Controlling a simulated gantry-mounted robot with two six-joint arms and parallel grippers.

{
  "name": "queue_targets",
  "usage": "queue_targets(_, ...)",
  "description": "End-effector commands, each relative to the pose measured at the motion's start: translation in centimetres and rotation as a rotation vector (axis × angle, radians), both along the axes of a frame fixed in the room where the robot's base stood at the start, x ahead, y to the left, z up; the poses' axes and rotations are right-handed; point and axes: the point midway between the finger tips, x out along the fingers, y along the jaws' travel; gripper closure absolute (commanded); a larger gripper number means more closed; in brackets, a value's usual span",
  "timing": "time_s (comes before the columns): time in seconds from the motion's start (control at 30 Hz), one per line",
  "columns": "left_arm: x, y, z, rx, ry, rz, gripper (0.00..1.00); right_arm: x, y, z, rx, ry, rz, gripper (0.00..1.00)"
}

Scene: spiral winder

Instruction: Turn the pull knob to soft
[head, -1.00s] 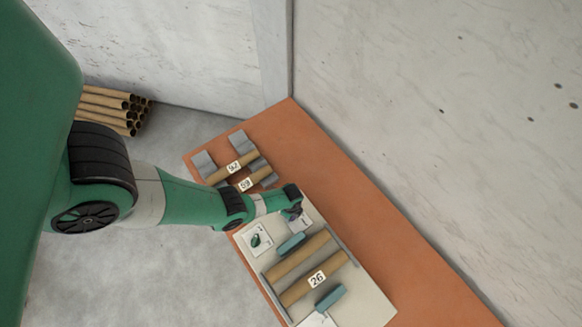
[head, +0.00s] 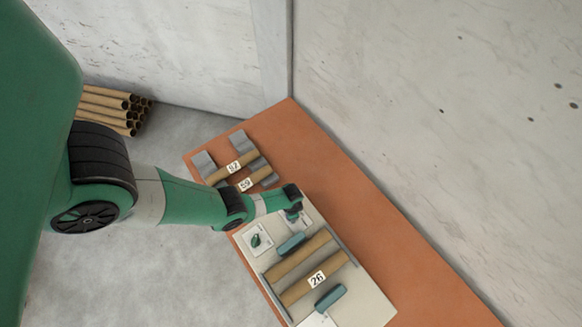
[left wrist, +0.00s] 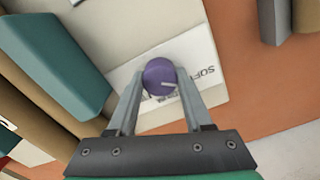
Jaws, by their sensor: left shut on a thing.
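The pull knob (left wrist: 158,74) is round and purple, with a short white line on its face. It stands on a white label plate (left wrist: 208,72). In the left wrist view the line points right, roughly toward lettering on the plate that reads about "SOFT". More lettering is partly hidden beside the knob. My left gripper (left wrist: 159,82) has one finger on each side of the knob and is shut on it. In the head view my left gripper (head: 294,214) is at the far end of the pale panel, and the knob is hidden there. My right gripper is not in view.
The pale winder panel (head: 375,303) carries brown rollers, one marked 26 (head: 313,280), and teal blocks (head: 291,245). Two more tubes rest on grey holders (head: 204,163) beyond. The orange table (head: 330,160) is clear toward the wall.

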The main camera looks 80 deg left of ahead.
Motion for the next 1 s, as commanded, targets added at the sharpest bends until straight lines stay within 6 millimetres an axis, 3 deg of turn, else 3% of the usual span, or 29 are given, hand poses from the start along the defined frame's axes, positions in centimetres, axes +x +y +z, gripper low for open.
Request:
queue_targets(0.3, 0.0, 0.0, -0.03, 0.0, 0.0, 0.116, 1.0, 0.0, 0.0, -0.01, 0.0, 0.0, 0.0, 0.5)
queue_targets(0.8, 0.0, 0.0, -0.02, 0.0, -0.001, 0.137, 1.0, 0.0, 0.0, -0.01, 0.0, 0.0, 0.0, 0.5)
queue_targets(0.83, 0.0, 0.0, -0.02, 0.0, -0.001, 0.137, 0.44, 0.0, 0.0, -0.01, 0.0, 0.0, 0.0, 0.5)
queue_targets(0.97, 0.0, 0.0, -0.02, 0.0, 0.0, 0.136, 0.21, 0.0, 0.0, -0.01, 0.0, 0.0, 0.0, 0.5)
queue_targets(1.0, 0.0, 0.0, -0.02, 0.0, 0.0, 0.135, 0.19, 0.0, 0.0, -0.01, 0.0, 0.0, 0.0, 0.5)
